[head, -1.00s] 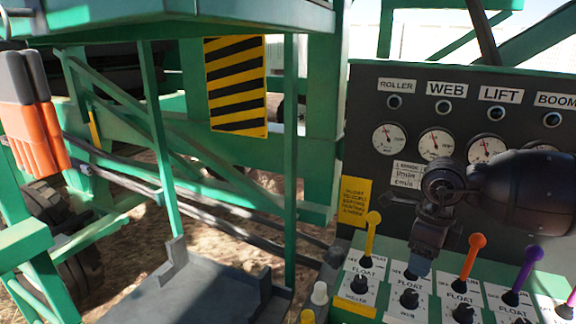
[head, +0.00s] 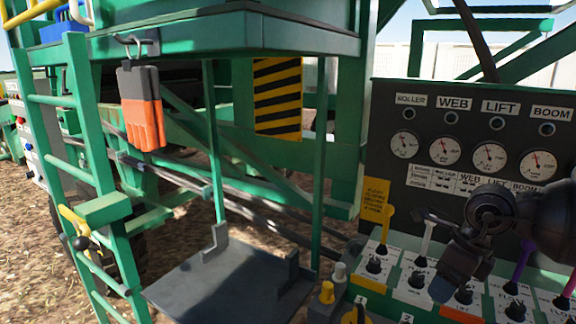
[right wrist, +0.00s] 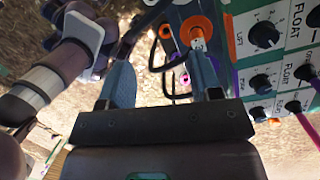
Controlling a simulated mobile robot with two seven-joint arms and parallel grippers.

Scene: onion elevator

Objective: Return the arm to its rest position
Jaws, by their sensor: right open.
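My right gripper (head: 447,283) hangs over the lever panel (head: 392,283) at the lower right of the head view, its fingers pointing down. In the right wrist view my right gripper (right wrist: 160,82) is open, with nothing held between its two blue-grey fingers. In the head view this knob is hidden behind my gripper or arm. My left gripper is in neither view.
A yellow lever (head: 388,216), a white lever (head: 430,218) and a purple lever (head: 524,251) stand around my right gripper. The gauge board (head: 470,110) rises behind. To the left are a grey platform (head: 225,285), a green ladder (head: 88,150) and hanging orange-grey gloves (head: 143,105).

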